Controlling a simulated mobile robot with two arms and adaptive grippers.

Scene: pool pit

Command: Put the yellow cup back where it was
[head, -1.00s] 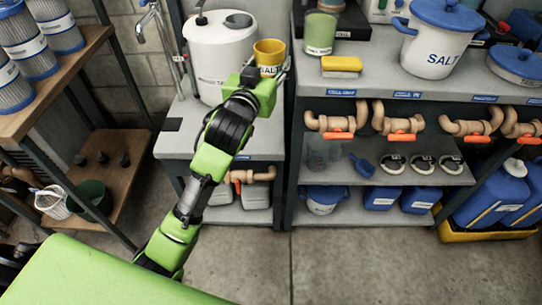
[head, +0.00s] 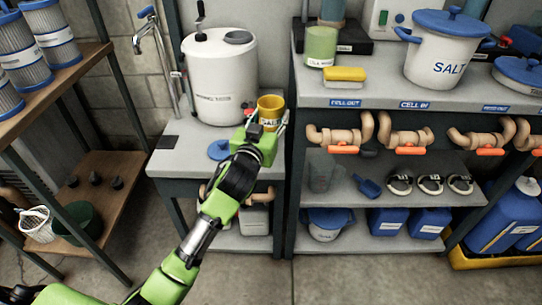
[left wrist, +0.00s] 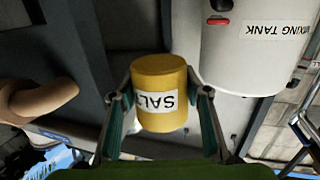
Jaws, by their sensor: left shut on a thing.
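The yellow cup (head: 270,104) has a white SALT label and is upright at the right end of the small grey table (head: 188,145), beside the white mixing tank (head: 218,85). My left gripper (head: 269,122) is shut on it. In the left wrist view the cup (left wrist: 160,80) sits between the two fingers (left wrist: 160,110), its label upside down. I cannot tell whether the cup's base touches the tabletop. My right gripper is not in view.
A blue lid (head: 221,150) lies on the small table left of my gripper. The taller shelf unit (head: 440,98) to the right carries a yellow sponge (head: 345,74), a green jar (head: 321,46) and a SALT pot (head: 445,52). A wooden rack (head: 82,65) stands at left.

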